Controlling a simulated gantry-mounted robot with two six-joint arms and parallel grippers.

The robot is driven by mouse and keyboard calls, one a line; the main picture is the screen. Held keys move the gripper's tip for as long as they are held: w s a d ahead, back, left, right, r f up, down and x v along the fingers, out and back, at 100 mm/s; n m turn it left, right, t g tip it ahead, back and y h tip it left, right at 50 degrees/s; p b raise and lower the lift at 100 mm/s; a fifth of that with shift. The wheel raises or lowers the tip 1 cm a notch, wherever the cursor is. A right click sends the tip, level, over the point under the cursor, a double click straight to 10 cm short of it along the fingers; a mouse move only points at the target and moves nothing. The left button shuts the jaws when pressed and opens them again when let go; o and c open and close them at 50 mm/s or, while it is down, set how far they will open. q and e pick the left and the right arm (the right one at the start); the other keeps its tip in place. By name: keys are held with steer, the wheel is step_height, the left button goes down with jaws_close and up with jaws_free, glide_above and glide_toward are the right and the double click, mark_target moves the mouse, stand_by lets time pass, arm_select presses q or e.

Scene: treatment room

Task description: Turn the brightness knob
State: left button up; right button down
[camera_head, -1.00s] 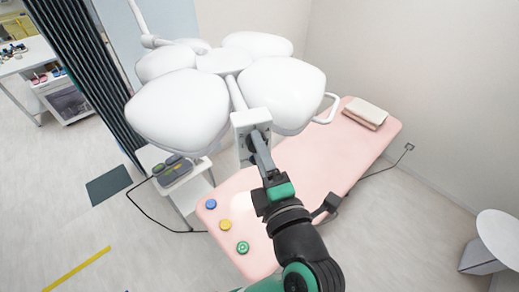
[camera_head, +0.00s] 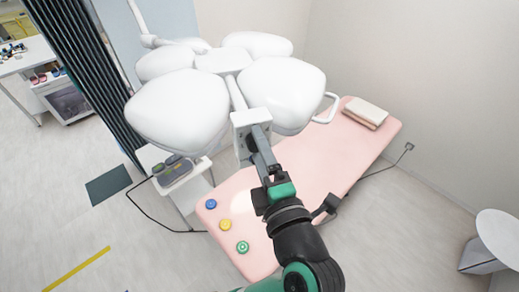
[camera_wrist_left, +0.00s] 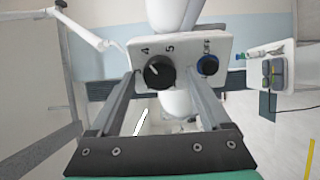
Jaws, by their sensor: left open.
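A white control box (camera_head: 243,121) hangs under the surgical lamp (camera_head: 180,105). In the left wrist view its face (camera_wrist_left: 183,50) carries a black knob (camera_wrist_left: 159,73) and a blue knob (camera_wrist_left: 207,65). The black knob has a white pointer line toward the upper left, with 4 and 5 printed above it. My left gripper (camera_head: 259,140) is open at the box. In the wrist view its fingers (camera_wrist_left: 161,76) stand either side of the black knob, the right one between the two knobs. Contact cannot be told. My right gripper is not in view.
A pink treatment bed (camera_head: 300,165) lies below, with blue (camera_head: 211,204), yellow (camera_head: 225,224) and green (camera_head: 242,247) round pieces and folded towels (camera_head: 366,112). A white cart (camera_head: 185,193) stands left of it. The lamp heads are close around the box.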

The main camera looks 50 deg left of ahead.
arm_select(q)
steer(key=b+v, duration=0.3)
steer(key=v, duration=0.8)
steer(key=shift+s+d, duration=0.15)
steer(key=shift+d, duration=0.15)
